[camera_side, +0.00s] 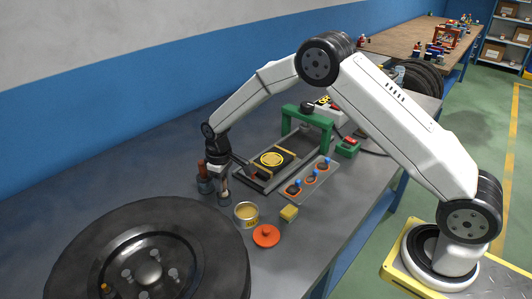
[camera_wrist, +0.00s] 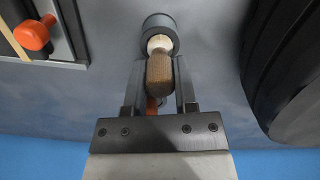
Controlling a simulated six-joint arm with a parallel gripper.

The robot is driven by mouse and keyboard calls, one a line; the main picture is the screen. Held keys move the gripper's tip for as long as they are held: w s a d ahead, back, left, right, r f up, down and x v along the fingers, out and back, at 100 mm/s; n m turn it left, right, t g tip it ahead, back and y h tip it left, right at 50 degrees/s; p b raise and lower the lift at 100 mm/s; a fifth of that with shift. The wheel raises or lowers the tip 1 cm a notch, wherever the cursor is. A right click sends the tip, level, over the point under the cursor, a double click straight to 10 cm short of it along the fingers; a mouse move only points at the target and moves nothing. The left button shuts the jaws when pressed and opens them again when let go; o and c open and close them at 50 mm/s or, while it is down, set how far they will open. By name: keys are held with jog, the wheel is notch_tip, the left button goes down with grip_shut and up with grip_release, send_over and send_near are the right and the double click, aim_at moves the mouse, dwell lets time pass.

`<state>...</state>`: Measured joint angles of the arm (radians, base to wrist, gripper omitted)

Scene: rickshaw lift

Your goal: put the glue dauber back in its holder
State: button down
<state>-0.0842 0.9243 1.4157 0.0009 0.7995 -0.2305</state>
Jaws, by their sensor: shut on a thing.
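The glue dauber has a brown wooden handle (camera_wrist: 160,76) and a cream collar (camera_wrist: 159,43). My gripper (camera_side: 220,175) is shut on the handle, with one finger on each side in the wrist view (camera_wrist: 160,90). In the side view the dauber (camera_side: 223,184) hangs down below my gripper, roughly upright. A dark grey round cup, apparently the holder (camera_wrist: 158,22), lies at its lower end and also shows in the side view (camera_side: 224,199). The collar overlaps the cup's mouth; I cannot tell how deep it sits.
A second dark cup (camera_side: 205,186) with a red-brown handle (camera_side: 202,168) stands close left. An open yellow glue tin (camera_side: 246,214), its red lid (camera_side: 266,236) and a yellow block (camera_side: 289,213) are right of it. A large black wheel (camera_side: 150,245) fills the front left.

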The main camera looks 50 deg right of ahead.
aim_at(228, 195)
jog(key=shift+f, duration=0.35)
jog(key=shift+c, duration=2)
grip_release()
jog(key=shift+r, duration=0.1)
notch_tip(228, 195, up, 13)
jog(key=shift+s, duration=0.15)
jog(key=s+d+f+m+t, duration=0.1)
jog(key=s+d, duration=0.1)
jog(key=s, duration=1)
jog(key=s+d+f+m+t, duration=0.1)
jog(key=s+d+m, duration=0.1)
jog(key=s, duration=1.1)
jog(key=shift+d+f+m+t, duration=0.25)
jog(key=shift+m+t, duration=0.05)
